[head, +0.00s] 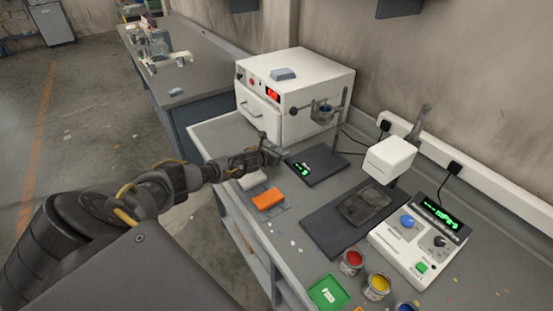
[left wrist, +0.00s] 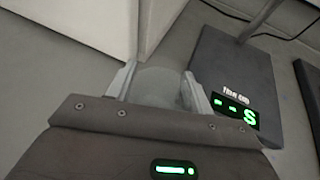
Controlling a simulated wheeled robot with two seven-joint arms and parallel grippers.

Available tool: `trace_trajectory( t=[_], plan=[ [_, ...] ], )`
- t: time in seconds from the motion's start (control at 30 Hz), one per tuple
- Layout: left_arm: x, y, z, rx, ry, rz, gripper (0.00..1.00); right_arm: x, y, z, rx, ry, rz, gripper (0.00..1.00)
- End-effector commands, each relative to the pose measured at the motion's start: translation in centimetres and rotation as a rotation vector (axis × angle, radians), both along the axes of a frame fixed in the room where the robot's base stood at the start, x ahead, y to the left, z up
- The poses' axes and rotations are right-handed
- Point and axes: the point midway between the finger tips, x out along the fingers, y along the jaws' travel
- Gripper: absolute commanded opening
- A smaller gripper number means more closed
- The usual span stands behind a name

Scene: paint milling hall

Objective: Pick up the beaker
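My left gripper (head: 270,150) is over the bench in front of the white oven, reaching in from the left in the head view. In the left wrist view its two fingers (left wrist: 160,86) stand apart. A pale, see-through round thing, which looks like the beaker (left wrist: 158,84), fills the space between them. I cannot tell whether the fingers press on it or only stand beside it. In the head view the beaker is too small and too hidden by the gripper to make out. My right gripper is not in view.
The white oven (head: 300,82) stands just behind the gripper. To its right are a dark stand base (head: 325,168) holding a clamped cup (head: 323,112), and a control box (head: 415,245). An orange block (head: 268,198) and paint pots (head: 352,260) lie nearer.

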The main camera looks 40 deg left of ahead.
Motion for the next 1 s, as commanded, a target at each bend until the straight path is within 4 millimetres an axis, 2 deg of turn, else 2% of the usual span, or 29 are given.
trace_trajectory(
  t=[0.03, 0.13, 0.57, 0.77, 1.0],
  plan=[
    [0.0, 0.0, 0.0, 0.000, 0.000, 0.000, 0.43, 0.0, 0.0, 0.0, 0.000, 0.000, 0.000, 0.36],
    [0.0, 0.0, 0.0, 0.000, 0.000, 0.000, 0.30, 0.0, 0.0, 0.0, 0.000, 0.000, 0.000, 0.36],
    [0.0, 0.0, 0.6, 0.001, -0.002, -0.001, 0.29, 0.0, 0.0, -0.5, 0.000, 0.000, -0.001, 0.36],
    [0.0, 0.1, 2.7, 0.002, -0.004, -0.002, 0.29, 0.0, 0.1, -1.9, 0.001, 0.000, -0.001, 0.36],
    [-3.7, 0.3, 7.0, 0.006, -0.001, -0.003, 0.29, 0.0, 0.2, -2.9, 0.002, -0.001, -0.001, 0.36]
  ],
)
